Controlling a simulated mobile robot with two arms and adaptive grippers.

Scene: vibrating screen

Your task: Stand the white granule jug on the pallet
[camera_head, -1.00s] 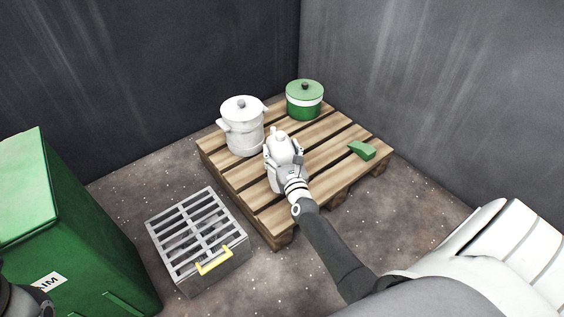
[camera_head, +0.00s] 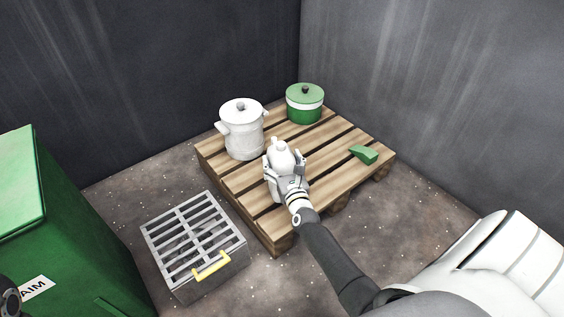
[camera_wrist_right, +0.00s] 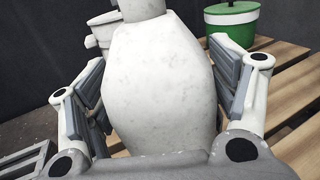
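The white granule jug (camera_head: 281,157) is upright over the front middle of the wooden pallet (camera_head: 262,212). My right gripper (camera_head: 286,181) is around it from the near side. In the right wrist view the jug (camera_wrist_right: 165,85) fills the middle, with a finger pad of my gripper (camera_wrist_right: 165,100) against each side. The jug's base is hidden behind the gripper, so I cannot tell whether it touches the boards. My left gripper does not show; only a dark piece of my left arm is at the lower left edge.
A white lidded pot (camera_head: 241,131) stands close behind and left of the jug. A green lidded pot (camera_head: 305,104) is at the back corner. A green wedge-shaped piece (camera_head: 364,155) lies at the right. A grey grated box (camera_head: 194,243) and a green bin (camera_head: 70,240) stand left of the pallet.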

